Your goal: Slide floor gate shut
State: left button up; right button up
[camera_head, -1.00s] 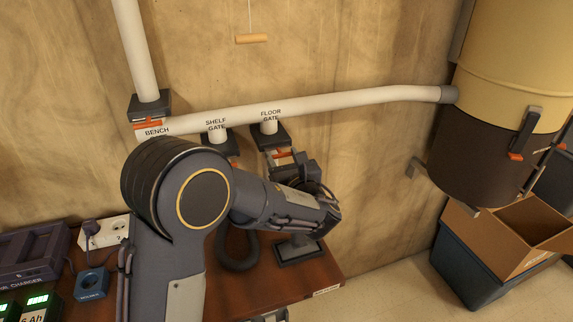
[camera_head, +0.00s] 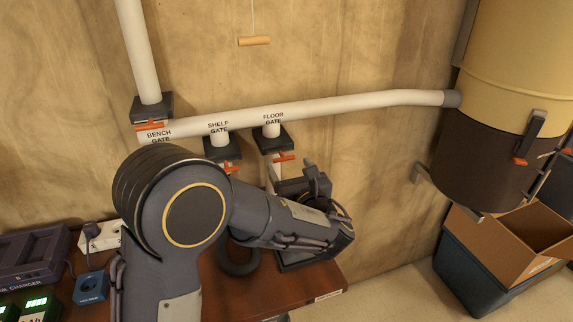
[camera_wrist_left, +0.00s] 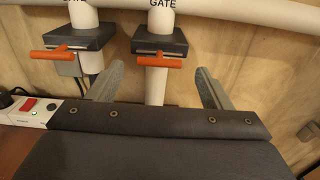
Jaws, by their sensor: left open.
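The floor gate (camera_head: 273,140) is a dark block on a short white pipe, labelled FLOOR GATE, with an orange handle (camera_head: 285,158). In the left wrist view the floor gate (camera_wrist_left: 160,40) is near the middle, and its orange handle (camera_wrist_left: 158,60) lies close along the block's front edge. My left gripper (camera_head: 292,178) is just below and in front of the handle. In the left wrist view the left gripper (camera_wrist_left: 158,88) is open, with its fingers apart on either side of the gate's lower pipe and nothing held. My right gripper is not in view.
The shelf gate (camera_head: 221,148) is just left, its orange handle sticking out further in the left wrist view (camera_wrist_left: 50,54). The bench gate (camera_head: 150,108) is further left. A horizontal white pipe (camera_head: 340,105) runs above to a large drum (camera_head: 490,150). A bench (camera_head: 315,280) is below.

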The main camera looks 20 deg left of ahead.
pick_arm(q)
jog(key=shift+v, duration=1.9)
jog(key=shift+a, duration=0.35)
jog(key=s+a+f+n+g+h, duration=0.2)
jog(key=s+a+f+n+g, duration=0.2)
jog(key=s+a+n+g, duration=0.3)
jog(key=s+a+f+n+g+h, duration=0.1)
jog(key=s+a+f+n+g, duration=0.3)
jog(key=s+a+n, duration=0.4)
jog(key=s+d+n+h, duration=0.4)
jog(key=s+n+h, duration=0.1)
jog(key=s+n, duration=0.2)
jog(key=s+d+n+t+h, duration=0.1)
jog(key=s+d+n+h, duration=0.3)
jog(key=s+n, duration=0.3)
jog(key=shift+s+f+n+t+h, duration=0.2)
jog(key=shift+s+n+t+h, duration=0.15)
jog(key=shift+n+h, duration=0.6)
